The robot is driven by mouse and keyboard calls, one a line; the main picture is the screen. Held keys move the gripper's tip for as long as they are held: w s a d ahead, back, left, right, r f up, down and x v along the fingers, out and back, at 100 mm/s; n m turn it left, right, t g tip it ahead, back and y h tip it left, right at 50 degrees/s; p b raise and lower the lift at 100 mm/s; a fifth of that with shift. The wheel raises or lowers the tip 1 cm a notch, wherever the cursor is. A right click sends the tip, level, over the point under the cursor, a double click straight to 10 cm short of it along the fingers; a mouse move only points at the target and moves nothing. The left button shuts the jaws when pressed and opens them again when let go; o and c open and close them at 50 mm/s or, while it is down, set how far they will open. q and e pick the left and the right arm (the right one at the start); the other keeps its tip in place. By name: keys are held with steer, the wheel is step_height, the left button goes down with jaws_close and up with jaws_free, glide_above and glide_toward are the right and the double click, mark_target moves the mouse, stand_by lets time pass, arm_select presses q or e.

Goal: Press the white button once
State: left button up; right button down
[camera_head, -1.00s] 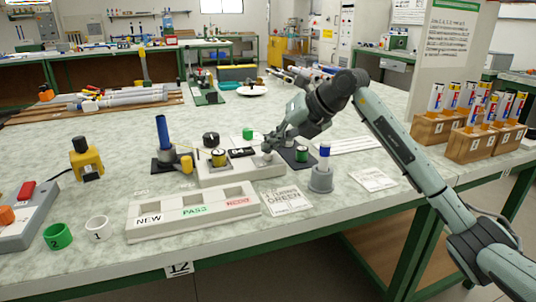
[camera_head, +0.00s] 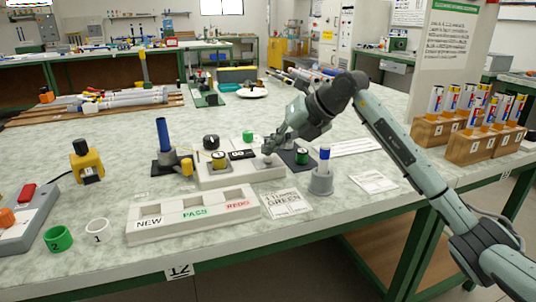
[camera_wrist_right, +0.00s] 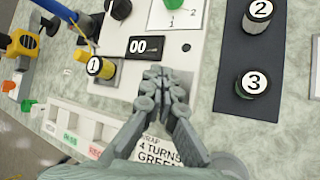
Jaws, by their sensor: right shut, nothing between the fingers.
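A white box (camera_head: 215,178) stands on the table with a dark counter display (camera_wrist_right: 145,47) that reads 00 in the wrist view. My right gripper (camera_wrist_right: 162,80) is shut with nothing in it, its fingers together over the box just right of the display. In the head view the right gripper (camera_head: 268,152) points down at the right end of the box top. I cannot clearly make out the white button; the fingers cover that spot, and I cannot tell whether they touch it. My left gripper is not in view.
A yellow cylinder marked 1 (camera_wrist_right: 100,67) sits in the box, left of the display. Cylinders marked 2 (camera_wrist_right: 258,12) and 3 (camera_wrist_right: 252,83) stand on a dark plate to the right. A tray marked NEW, PASS and REDO (camera_head: 192,226) lies in front, beside a GREEN card (camera_head: 287,202).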

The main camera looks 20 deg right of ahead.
mark_target(271, 157)
steer(key=shift+r+p, duration=0.3)
steer(key=shift+r, duration=0.25)
step_height(271, 157, up, 5)
steer(key=p, duration=0.4)
steer(key=shift+r, duration=0.1)
stand_by(0.6)
